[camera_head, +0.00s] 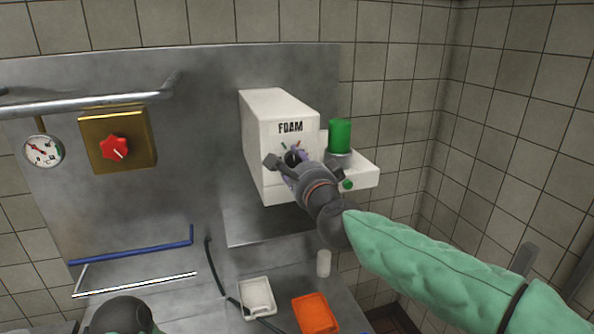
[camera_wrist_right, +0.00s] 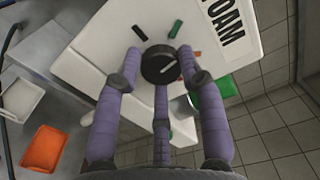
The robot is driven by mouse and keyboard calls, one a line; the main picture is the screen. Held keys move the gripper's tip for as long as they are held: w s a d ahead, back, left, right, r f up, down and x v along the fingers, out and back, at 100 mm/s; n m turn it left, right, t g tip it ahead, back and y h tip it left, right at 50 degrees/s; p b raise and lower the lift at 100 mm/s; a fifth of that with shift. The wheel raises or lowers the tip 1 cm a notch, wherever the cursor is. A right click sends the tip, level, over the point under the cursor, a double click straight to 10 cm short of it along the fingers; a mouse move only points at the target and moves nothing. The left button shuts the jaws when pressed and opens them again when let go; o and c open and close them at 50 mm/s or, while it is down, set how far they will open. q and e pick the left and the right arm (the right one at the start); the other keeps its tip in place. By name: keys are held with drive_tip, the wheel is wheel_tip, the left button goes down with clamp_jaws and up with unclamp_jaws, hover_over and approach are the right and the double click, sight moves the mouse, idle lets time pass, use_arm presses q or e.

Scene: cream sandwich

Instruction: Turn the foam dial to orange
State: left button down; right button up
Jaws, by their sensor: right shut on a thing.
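The white foam box (camera_head: 272,112), lettered FOAM, is mounted on the steel back panel. Its foam dial (camera_wrist_right: 159,64) is a black round knob with a white pointer line slanting up and right in the right wrist view. Around it are a black mark (camera_wrist_right: 140,33), a green mark (camera_wrist_right: 175,29) and a small orange-brown mark (camera_wrist_right: 197,56). My right gripper (camera_head: 288,162) is at the box front, its purple-grey fingers shut around the dial, as the right wrist view (camera_wrist_right: 160,75) also shows. It hides most of the dial in the head view.
A green cylinder (camera_head: 340,135) stands on the box's side shelf, with a green button (camera_head: 348,184) below. A red knob (camera_head: 114,147) on a brass plate and a gauge (camera_head: 43,151) are left. Below are a white tray (camera_head: 243,291), an orange tray (camera_head: 316,314) and a white cup (camera_head: 323,263).

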drive_tip(key=m+b, duration=0.1)
drive_tip(key=m, duration=0.1)
drive_tip(key=m+b, duration=0.1)
drive_tip(key=m, duration=0.2)
drive_tip(key=shift+a+f, duration=0.2)
drive_tip(key=shift+r+m+b, duration=0.2)
drive_tip(key=shift+m+b, duration=0.1)
drive_tip(key=shift+m, duration=0.7)
drive_tip(key=shift+d+r, duration=0.1)
drive_tip(key=shift+r, duration=0.1)
drive_tip(key=o, duration=0.9)
drive_tip(key=shift+o, duration=1.1)
drive_tip(key=v, duration=1.2)
